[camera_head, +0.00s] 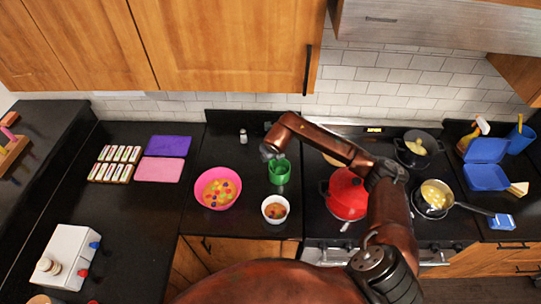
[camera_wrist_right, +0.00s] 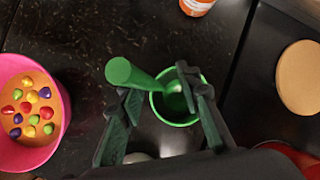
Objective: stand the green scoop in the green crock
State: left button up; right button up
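The green crock (camera_head: 280,177) stands on the dark counter between the pink bowl and the stove. The wrist view shows it from above, with its round rim and inner wall (camera_wrist_right: 163,112). The green scoop (camera_wrist_right: 138,76) has its lower end inside the crock and its thick handle leaning out to the upper left. In the head view the scoop is hard to tell from the crock and gripper. My right gripper (camera_head: 270,153) is above the crock. In the wrist view its fingers (camera_wrist_right: 158,85) are spread apart around the scoop, with no clear grip. My left gripper is not in view.
A pink bowl (camera_head: 202,201) of colourful pieces stands left of the crock, a small white bowl (camera_head: 284,219) in front. A red pot (camera_head: 347,203) is on the stove to the right. A shaker (camera_head: 243,137) stands behind. The counter between them is partly clear.

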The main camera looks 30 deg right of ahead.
jog(key=v, duration=1.2)
dwell(0.7)
